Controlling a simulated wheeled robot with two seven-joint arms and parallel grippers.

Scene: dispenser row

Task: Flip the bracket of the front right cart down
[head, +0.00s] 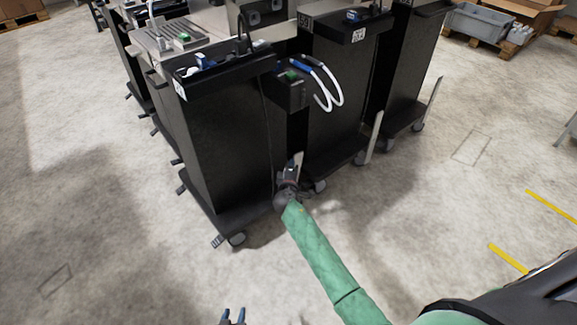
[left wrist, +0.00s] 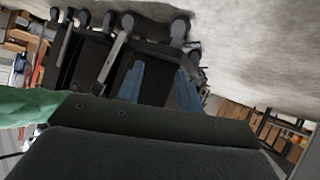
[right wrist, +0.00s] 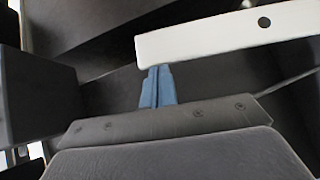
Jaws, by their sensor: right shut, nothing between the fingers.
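The nearest black cart (head: 225,140) stands in the middle left of the head view. Its bracket, a pale flat bar (head: 298,162), stands roughly upright at the cart's lower right, beside my right gripper (head: 291,180). In the right wrist view the bar (right wrist: 225,35) crosses just beyond the tips of my right gripper (right wrist: 160,80). Those blue fingers are shut together with nothing between them; whether they touch the bar I cannot tell. My left gripper (head: 233,317) is open and empty at the bottom edge of the head view; its spread fingers show in the left wrist view (left wrist: 160,85).
More black carts, a middle one (head: 335,95) and a right one (head: 408,65), stand behind with upright bars (head: 374,137) at their lower corners. The floor in front is clear. Grey bins (head: 475,22) sit far right.

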